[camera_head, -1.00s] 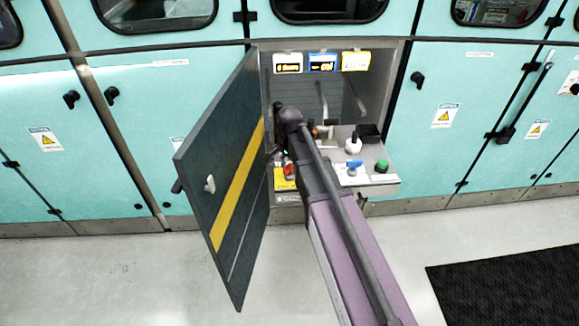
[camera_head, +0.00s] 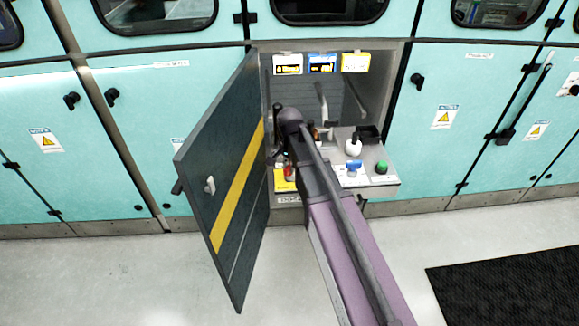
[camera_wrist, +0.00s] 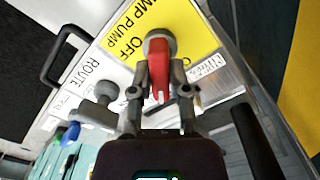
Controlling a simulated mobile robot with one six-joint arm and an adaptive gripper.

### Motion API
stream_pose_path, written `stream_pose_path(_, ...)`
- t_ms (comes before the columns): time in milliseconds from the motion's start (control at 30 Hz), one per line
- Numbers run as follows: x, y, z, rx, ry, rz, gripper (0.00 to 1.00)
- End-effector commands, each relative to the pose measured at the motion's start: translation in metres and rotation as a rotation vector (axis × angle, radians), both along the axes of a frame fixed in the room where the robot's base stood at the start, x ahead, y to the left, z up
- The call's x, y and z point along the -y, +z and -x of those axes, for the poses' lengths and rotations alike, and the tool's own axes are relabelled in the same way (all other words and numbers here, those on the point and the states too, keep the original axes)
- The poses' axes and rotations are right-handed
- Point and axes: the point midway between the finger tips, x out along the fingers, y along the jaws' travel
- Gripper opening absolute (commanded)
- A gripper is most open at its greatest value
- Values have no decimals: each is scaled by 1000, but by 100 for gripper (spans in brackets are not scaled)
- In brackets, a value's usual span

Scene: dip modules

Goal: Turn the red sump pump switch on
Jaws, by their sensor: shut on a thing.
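The red switch handle (camera_wrist: 158,78) sits on a round grey base over a yellow label (camera_wrist: 125,35) that reads "PUMP" and "OFF". In the wrist view my gripper (camera_wrist: 159,82) has one finger on each side of the handle and is shut on it. The handle lies lengthwise between the fingers, pointing from its base toward my wrist. In the head view the red switch (camera_head: 289,173) shows small at the left of the console, beside my arm. My gripper is mostly hidden behind my arm there.
A dark open door (camera_head: 225,185) with a yellow stripe stands close left of the console. The console shelf (camera_head: 382,180) also holds a blue switch (camera_head: 353,168), a green button (camera_head: 382,167) and a white knob (camera_head: 353,147). A grey knob (camera_wrist: 98,108) is near my gripper.

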Motion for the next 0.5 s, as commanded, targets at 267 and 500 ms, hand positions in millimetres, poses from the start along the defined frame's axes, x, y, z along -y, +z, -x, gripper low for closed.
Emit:
stream_pose_path(267, 0, 0, 0, 0, 199, 0, 0)
stream_pose_path(500, 0, 0, 0, 0, 410, 0, 0)
